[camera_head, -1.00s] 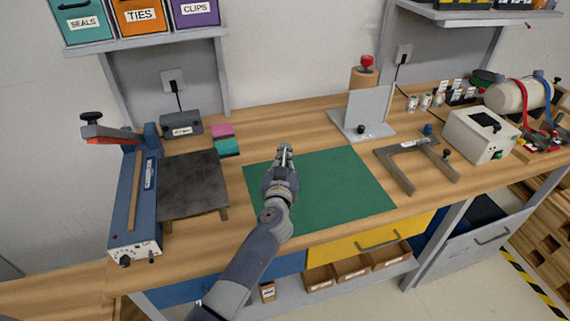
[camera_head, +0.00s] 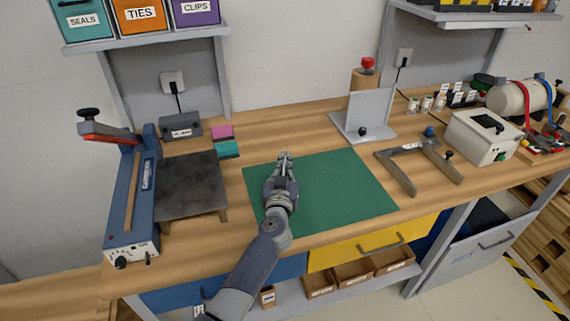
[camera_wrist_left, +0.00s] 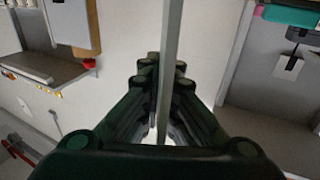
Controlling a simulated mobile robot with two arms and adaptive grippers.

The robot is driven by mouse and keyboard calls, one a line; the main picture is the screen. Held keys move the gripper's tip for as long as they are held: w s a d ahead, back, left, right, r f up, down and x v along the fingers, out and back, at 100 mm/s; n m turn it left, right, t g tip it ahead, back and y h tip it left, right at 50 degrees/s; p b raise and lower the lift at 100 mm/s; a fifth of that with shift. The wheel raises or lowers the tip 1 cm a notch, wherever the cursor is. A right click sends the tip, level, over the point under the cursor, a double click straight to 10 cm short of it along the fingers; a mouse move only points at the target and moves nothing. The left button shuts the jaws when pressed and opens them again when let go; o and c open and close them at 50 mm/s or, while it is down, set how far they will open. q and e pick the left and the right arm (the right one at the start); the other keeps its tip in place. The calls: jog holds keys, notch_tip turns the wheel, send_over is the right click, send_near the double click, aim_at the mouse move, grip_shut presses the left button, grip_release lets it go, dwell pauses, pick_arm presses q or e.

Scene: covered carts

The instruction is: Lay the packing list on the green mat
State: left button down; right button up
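The green mat (camera_head: 345,188) lies flat and bare on the wooden bench, partly hidden by my left arm. My left gripper (camera_head: 285,158) is above the left part of the mat. In the left wrist view its dark fingers (camera_wrist_left: 165,75) close on a thin pale grey strip (camera_wrist_left: 171,30), which looks like the packing list seen edge-on. Its face and any print do not show, and in the head view the sheet can hardly be made out. How high it is above the mat is unclear. My right gripper is out of view.
A blue sealer-like machine (camera_head: 135,205) and dark plate (camera_head: 190,185) stand left of the mat. Pink and teal pads (camera_head: 226,148) lie behind it. A grey angle plate (camera_head: 366,115) stands behind, and a grey U-shaped frame (camera_head: 408,170) lies to the right.

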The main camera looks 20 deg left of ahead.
pick_arm(q)
jog(key=c, duration=1.8)
grip_release()
jog(key=shift+s+f, duration=0.2)
jog(key=shift+f, duration=0.7)
jog(key=shift+w+r, duration=0.15)
jog(key=shift+r, duration=0.4)
jog(key=s, duration=0.4)
jog(key=s+d+p, duration=0.1)
jog(key=s, duration=0.2)
jog(key=s+d, duration=0.1)
jog(key=s, duration=0.3)
jog(key=shift+s+d+r+p, duration=0.2)
jog(key=shift+s+r+p, duration=0.1)
jog(key=shift+p, duration=0.1)
